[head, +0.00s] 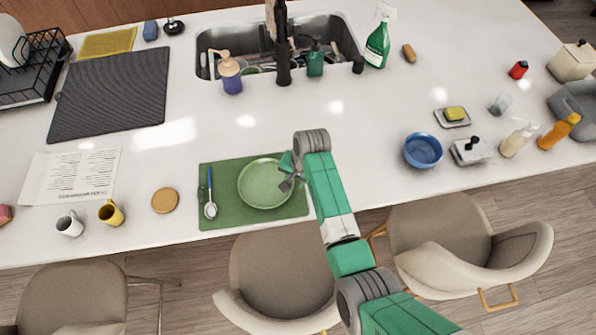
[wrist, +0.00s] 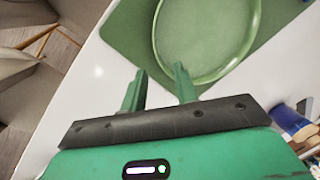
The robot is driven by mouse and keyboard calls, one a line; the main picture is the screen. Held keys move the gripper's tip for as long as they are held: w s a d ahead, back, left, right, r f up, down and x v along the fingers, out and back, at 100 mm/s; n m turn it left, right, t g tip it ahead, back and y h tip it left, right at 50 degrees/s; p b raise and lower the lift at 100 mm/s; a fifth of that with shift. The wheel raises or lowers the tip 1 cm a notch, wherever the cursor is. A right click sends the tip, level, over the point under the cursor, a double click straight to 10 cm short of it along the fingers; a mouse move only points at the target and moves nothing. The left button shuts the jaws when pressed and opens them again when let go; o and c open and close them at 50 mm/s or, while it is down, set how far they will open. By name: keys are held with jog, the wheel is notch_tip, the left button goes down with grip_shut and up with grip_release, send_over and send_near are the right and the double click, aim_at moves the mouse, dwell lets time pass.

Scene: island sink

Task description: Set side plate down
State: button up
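The green side plate (head: 265,184) lies face up on the green placemat (head: 230,221), right of the spoon, and looks flat. In the wrist view the plate (wrist: 205,40) shows at the top, with the placemat (wrist: 125,35) around its near edge. My gripper (head: 289,177) is at the plate's right rim. In the wrist view my gripper (wrist: 160,78) has its two fingers apart with nothing visible between them. One fingertip is close to the rim; I cannot tell whether it touches.
A blue-handled spoon (head: 210,200) lies on the placemat's left side. A round coaster (head: 165,201), a yellow mug (head: 111,213) and a white mug (head: 70,224) stand to the left. A blue bowl (head: 422,150) stands right of my arm. Stools (head: 278,275) line the counter's front edge.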

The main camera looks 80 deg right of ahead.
notch_tip(320, 180, up, 6)
jog(key=s, duration=0.1)
jog(key=shift+s+r, duration=0.15)
jog(key=shift+r, duration=0.1)
jog(key=shift+a, duration=0.1)
